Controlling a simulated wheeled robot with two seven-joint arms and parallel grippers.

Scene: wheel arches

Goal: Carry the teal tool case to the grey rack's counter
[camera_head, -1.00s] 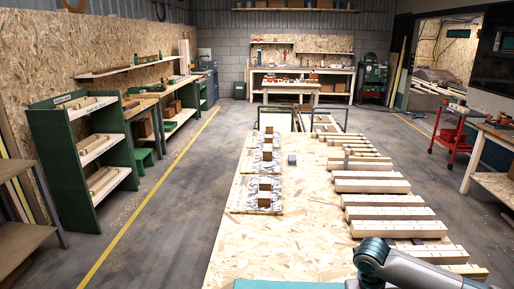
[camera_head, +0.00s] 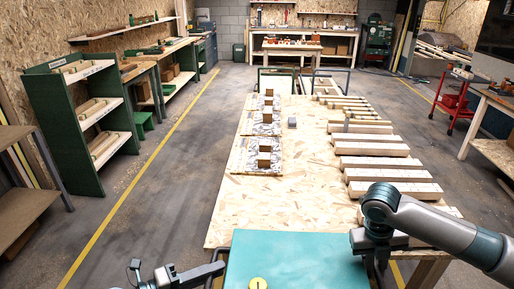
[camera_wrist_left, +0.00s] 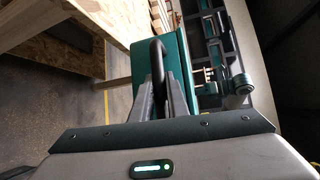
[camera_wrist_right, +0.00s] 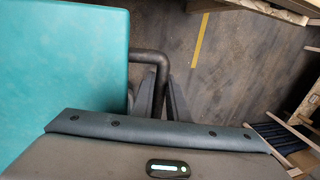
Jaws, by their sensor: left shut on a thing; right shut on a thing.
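The teal tool case (camera_head: 295,255) is at the bottom middle of the head view, in front of the OSB table's near edge; its lower part is cut off. My left gripper (camera_head: 217,273) is shut on the case's left black handle (camera_wrist_left: 158,58). My right gripper (camera_head: 376,262) is shut on its right black handle (camera_wrist_right: 150,58). The case (camera_wrist_right: 62,75) also shows in the right wrist view, flat and broad. A dark-framed rack with a brown shelf (camera_head: 22,207) stands at far left; I cannot tell whether it is the grey rack.
The OSB table (camera_head: 275,205) ahead bears timber pieces (camera_head: 375,163) and small brown blocks (camera_head: 264,160). A green shelf unit (camera_head: 65,125) stands left. Open floor (camera_head: 165,190) with a yellow line lies between it and the table. A red trolley (camera_head: 455,102) stands right.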

